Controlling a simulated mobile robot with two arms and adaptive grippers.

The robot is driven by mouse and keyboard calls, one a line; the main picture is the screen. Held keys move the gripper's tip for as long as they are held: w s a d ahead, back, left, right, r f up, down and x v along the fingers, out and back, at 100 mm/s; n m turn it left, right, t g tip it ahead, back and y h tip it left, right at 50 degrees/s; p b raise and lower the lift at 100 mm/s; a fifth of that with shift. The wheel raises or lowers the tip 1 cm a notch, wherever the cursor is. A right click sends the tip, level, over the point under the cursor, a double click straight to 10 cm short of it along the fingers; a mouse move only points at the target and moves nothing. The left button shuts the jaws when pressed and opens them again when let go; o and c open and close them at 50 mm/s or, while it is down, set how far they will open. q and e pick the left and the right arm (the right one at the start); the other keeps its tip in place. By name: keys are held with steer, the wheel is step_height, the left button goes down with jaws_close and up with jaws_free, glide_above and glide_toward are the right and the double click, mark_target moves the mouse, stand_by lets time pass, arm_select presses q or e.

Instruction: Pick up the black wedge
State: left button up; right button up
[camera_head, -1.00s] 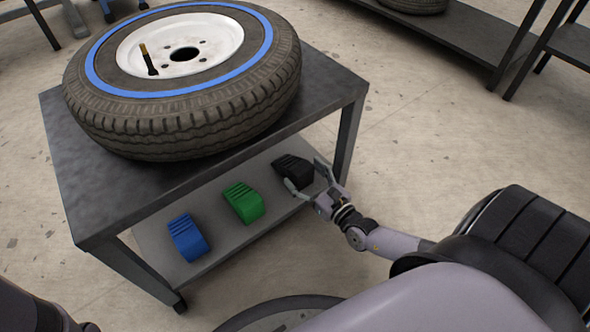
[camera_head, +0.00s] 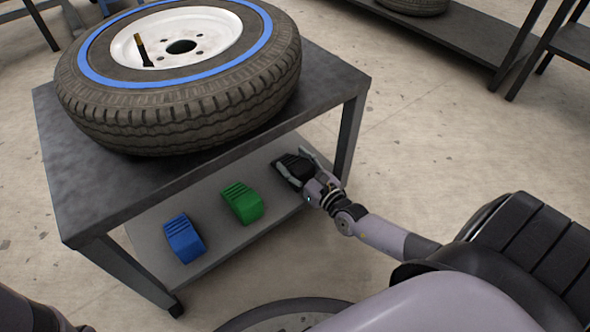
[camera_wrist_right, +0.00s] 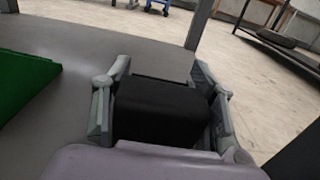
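The black wedge (camera_head: 290,165) lies on the lower shelf (camera_head: 215,239) of the table, at its right end. My right gripper (camera_head: 299,167) reaches in from the right with its fingers on either side of the wedge. In the right wrist view, the black wedge (camera_wrist_right: 160,108) fills most of the space between the two fingers of my right gripper (camera_wrist_right: 163,105). A narrow gap seems to show beside it, so the fingers look open around it. The wedge appears to rest on the shelf. The fingers of my left gripper are not in view.
A green wedge (camera_head: 242,203) and a blue wedge (camera_head: 184,238) lie on the same shelf to the left. A tyre on a white rim (camera_head: 180,115) lies on the tabletop (camera_head: 85,190) above. A table leg (camera_head: 347,137) stands close behind my right gripper.

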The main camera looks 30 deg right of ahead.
steer(key=shift+r, duration=0.1)
steer(key=c, duration=1)
